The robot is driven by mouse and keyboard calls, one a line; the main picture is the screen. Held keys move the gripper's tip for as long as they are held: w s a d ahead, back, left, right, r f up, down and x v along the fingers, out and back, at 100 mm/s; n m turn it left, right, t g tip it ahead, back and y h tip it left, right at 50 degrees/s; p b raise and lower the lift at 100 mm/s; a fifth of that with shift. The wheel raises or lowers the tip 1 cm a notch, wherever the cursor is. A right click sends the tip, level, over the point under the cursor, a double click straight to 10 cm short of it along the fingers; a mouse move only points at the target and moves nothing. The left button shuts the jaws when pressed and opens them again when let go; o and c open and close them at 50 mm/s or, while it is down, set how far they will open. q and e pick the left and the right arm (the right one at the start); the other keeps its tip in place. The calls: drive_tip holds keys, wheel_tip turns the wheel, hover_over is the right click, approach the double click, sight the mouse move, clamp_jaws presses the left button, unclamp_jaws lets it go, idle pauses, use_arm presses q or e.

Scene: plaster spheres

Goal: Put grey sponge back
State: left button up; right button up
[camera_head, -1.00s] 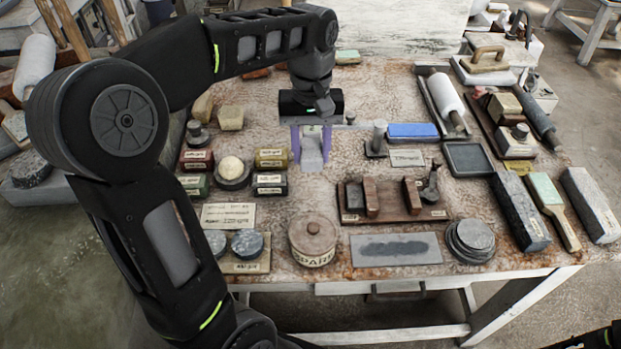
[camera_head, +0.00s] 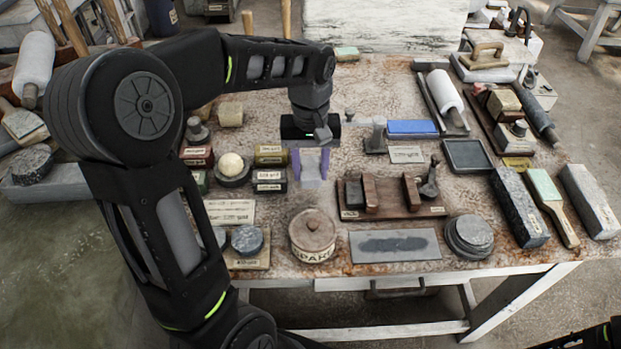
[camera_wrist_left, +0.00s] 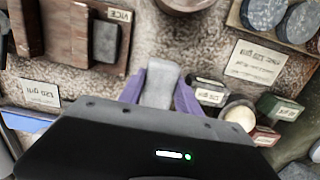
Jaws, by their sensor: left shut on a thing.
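My left gripper (camera_head: 310,166) is shut on a pale grey block, which I take for the grey sponge (camera_head: 311,160). It hangs between the purple fingers above the middle of the worktable (camera_head: 325,203). In the left wrist view the sponge (camera_wrist_left: 160,86) sticks out past the fingertips, with one purple finger on each side. Its other end is hidden by the gripper body. I cannot tell exactly how high it is above the table. My right gripper is out of view.
A lidded round pot (camera_head: 312,232) stands in front of the gripper. A brown wooden rack (camera_head: 385,211) is to the right. Small labelled blocks (camera_head: 270,176) and a white ball (camera_head: 232,166) are to the left. A blue block (camera_head: 412,128) lies behind right. Bare tabletop lies between pot and gripper.

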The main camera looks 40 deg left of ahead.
sight(311, 181)
use_arm(q)
drive_tip(key=shift+f, duration=1.85)
drive_tip(key=shift+f, duration=0.1)
drive_tip(key=o, duration=1.2)
drive_tip(key=r, duration=1.2)
drive_tip(key=shift+w+a+r, duration=0.15)
drive_tip(key=shift+w+a, duration=0.05)
drive_tip(key=shift+w, duration=0.1)
